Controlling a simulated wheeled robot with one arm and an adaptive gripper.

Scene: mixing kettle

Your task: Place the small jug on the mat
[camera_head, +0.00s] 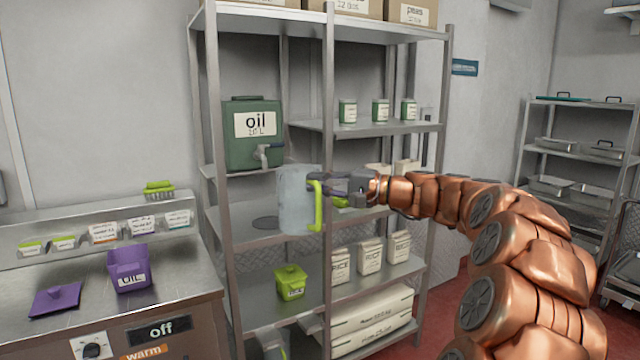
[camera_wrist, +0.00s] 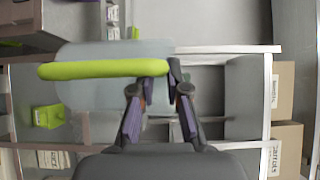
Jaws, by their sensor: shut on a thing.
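The small jug (camera_head: 295,200) is pale and translucent with a lime-green handle. My gripper (camera_head: 330,190) is shut on the handle and holds the jug upright in front of the shelf rack. In the wrist view, the gripper's fingertips (camera_wrist: 158,92) meet at the lime-green handle (camera_wrist: 100,69), with the jug's pale body (camera_wrist: 105,50) behind it. The jug may hide part of that shelf.
Rack posts (camera_head: 328,120) stand close to the jug. A lime-green lidded tub (camera_head: 290,284) is on the shelf below. A counter (camera_head: 190,285) with purple containers is at left.

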